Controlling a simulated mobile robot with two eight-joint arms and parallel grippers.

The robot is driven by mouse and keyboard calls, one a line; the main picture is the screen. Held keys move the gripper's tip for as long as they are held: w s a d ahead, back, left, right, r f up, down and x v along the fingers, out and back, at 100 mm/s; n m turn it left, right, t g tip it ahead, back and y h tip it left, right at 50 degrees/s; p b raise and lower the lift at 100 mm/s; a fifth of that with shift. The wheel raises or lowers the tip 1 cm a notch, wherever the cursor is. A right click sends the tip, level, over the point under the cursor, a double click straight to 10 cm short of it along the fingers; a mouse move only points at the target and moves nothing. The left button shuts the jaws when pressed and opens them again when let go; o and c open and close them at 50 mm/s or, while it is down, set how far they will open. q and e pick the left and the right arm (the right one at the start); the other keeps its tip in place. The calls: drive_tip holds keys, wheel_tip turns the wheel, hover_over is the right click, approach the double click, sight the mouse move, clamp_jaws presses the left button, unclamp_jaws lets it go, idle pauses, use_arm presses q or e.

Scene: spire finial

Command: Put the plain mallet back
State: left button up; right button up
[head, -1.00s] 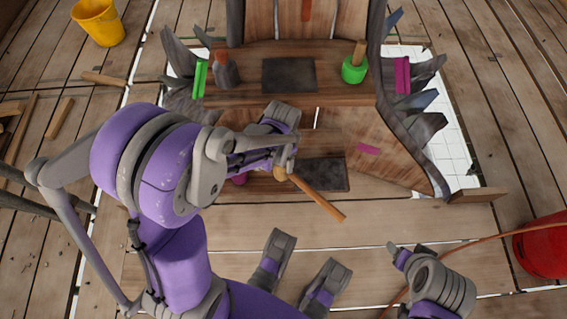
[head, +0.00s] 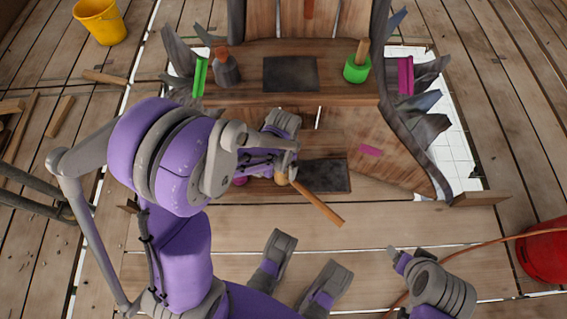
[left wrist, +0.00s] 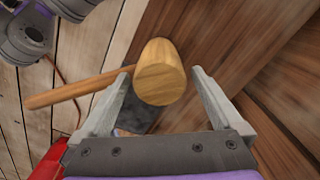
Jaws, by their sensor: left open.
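The plain mallet has a pale wooden head (head: 281,180) and a wooden handle (head: 320,206) slanting down to the right, near a dark pad (head: 328,178) on the lower step. In the left wrist view its head (left wrist: 160,72) lies between the fingers of my left gripper (left wrist: 160,88), and the handle runs left past one finger. The fingers are spread, with the head at their tips; contact is unclear. In the head view my left arm hides most of this gripper. My right gripper (head: 402,258) is away at lower right, its jaws unclear.
A green-based mallet (head: 356,70) and a dark-headed one (head: 227,70) stand on the upper shelf, with a bare dark pad (head: 290,74) between them. A magenta object (head: 240,181) is partly hidden beside my left arm. Jagged grey pieces flank the shelf. A red bucket (head: 545,255) stands at right.

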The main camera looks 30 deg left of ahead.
use_arm(q)
wheel_tip(320, 180, up, 12)
drive_tip(key=p, duration=0.4)
drive_tip(key=s+d+r+n+t, duration=0.3)
drive_tip(key=s+r+n+t, duration=0.1)
drive_tip(key=s, duration=0.8)
wheel_tip(320, 180, up, 3)
drive_tip(key=shift+f+n+t, duration=0.2)
drive_tip(key=shift+n+t, duration=0.1)
drive_tip(key=shift+n, duration=0.2)
drive_tip(key=shift+w, duration=0.1)
